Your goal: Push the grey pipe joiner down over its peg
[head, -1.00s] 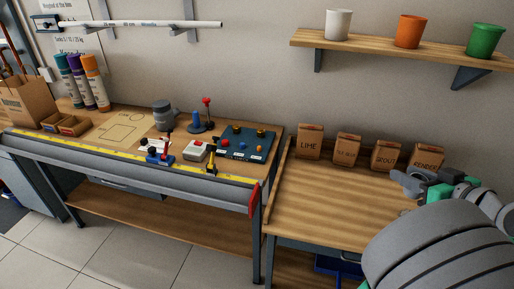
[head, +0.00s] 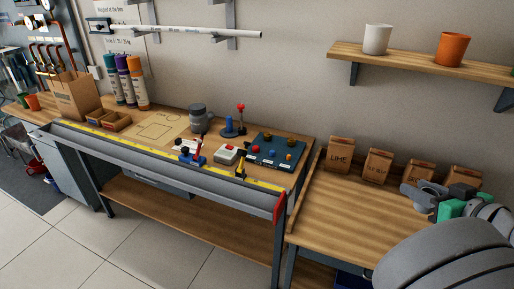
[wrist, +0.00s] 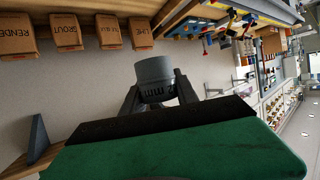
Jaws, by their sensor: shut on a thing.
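In the wrist view, a short grey ring-like piece with dark lettering (wrist: 154,76), which looks like the pipe joiner, sits between the dark fingers of my gripper (wrist: 158,100). The fingers are shut on it. In the head view, my gripper (head: 428,196) is at the right, above the right-hand bench and in front of the paper bags; the held piece is hard to make out there. On the left-hand bench stand a blue upright post (head: 229,126) and a red-topped upright (head: 241,116). I cannot tell which is the joiner's peg. My gripper is far from both.
Brown bags (head: 339,153) line the right bench's back. Its front (head: 335,225) is clear. A shelf (head: 430,62) hangs above.

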